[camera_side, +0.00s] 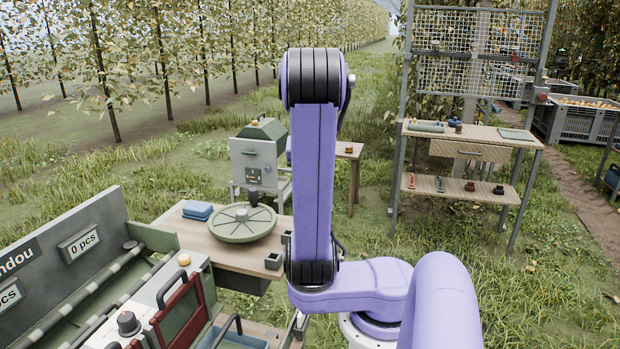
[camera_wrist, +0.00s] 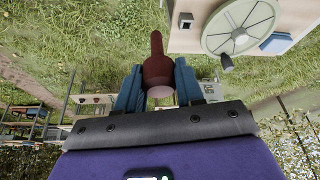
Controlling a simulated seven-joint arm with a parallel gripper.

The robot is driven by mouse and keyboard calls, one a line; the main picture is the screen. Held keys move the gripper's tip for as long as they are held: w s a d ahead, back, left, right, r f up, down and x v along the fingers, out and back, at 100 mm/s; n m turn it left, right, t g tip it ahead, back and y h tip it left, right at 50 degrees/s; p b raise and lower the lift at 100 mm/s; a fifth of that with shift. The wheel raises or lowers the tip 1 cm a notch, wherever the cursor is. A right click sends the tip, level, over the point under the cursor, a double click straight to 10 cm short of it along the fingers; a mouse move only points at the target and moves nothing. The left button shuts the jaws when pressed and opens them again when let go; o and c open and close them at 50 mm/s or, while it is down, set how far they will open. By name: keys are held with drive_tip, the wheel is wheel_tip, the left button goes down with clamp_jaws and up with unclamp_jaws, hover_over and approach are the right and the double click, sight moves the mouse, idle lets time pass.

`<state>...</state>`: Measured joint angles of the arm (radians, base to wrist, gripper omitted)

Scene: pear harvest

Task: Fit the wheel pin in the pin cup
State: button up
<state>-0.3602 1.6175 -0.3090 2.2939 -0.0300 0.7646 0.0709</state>
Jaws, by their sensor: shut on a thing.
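My gripper (camera_wrist: 160,90) is shut on a dark red pin (camera_wrist: 157,68), with a thick body between the blue fingers and a thinner end pointing away from my wrist. I take it to be the wheel pin. It is held over grass, apart from the table. In the side view my arm hides the gripper and pin. Two small dark square cups stand at the table's right side, a front one (camera_side: 272,261) and one partly behind my arm (camera_side: 287,238); I cannot tell which is the pin cup. One cup shows in the wrist view (camera_wrist: 185,20).
A green spoked wheel (camera_side: 240,222) with a dark knob (camera_side: 253,196) lies on the wooden table (camera_side: 175,226). Blue blocks (camera_side: 197,211) lie beside it. A grey machine (camera_side: 85,255) stands front left; a shelved bench (camera_side: 470,135) stands back right.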

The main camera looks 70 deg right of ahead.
drive_tip(key=w+a+f, duration=0.1)
drive_tip(key=w+f, duration=0.8)
drive_tip(key=f, duration=0.5)
drive_tip(key=shift+w+a+f, duration=0.2)
drive_tip(key=shift+w+f, duration=0.2)
drive_tip(key=shift+f, duration=0.6)
idle(1.0)
drive_tip(key=shift+f, duration=0.35)
drive_tip(key=shift+f, duration=0.25)
idle(0.4)
drive_tip(key=shift+f, duration=0.65)
drive_tip(key=shift+f, duration=0.65)
idle(0.4)
